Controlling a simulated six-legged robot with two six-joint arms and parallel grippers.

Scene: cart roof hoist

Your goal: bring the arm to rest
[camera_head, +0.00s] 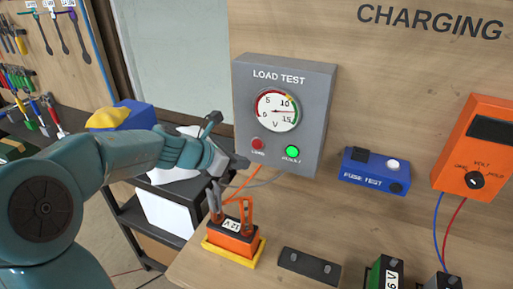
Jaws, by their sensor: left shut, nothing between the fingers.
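My left arm comes in from the left, a teal arm with a dark round joint. Its gripper (226,141) is shut and empty, in front of the left edge of the grey load test box (318,100). It is above and left of an orange 12 V battery (232,239) in a yellow tray. I cannot tell whether the gripper touches the box. My right gripper is out of view.
A blue fuse test box (375,171) and an orange volt meter (476,148) are on the right. A dark holder (309,267) lies on the bench. Hand tools hang at left.

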